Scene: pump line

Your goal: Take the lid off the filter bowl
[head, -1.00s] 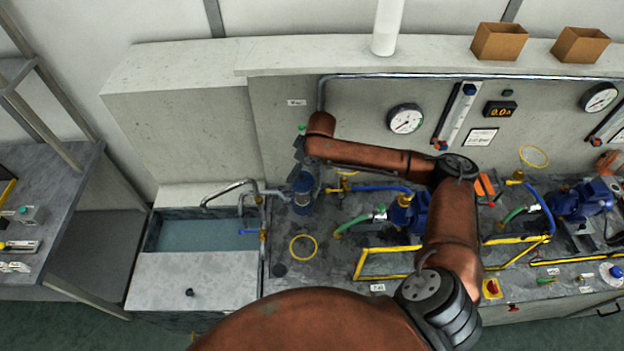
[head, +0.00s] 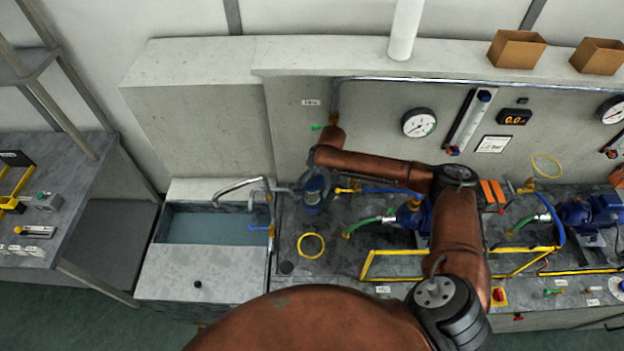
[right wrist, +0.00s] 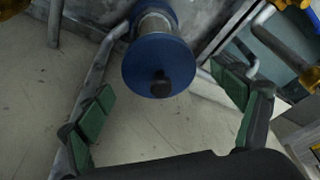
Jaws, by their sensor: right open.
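The filter bowl (head: 315,192) is a blue-topped cylinder on the bench, right of the sink, in the head view. My left gripper is not in view.
The sink (head: 182,268) with its bent tap (head: 240,184) is left of the bowl. A yellow ring (head: 311,245) lies in front of it. To the right are a green hose (head: 365,226), a blue pump (head: 418,217) and yellow rails (head: 395,250). A wall gauge (head: 419,122) is behind.

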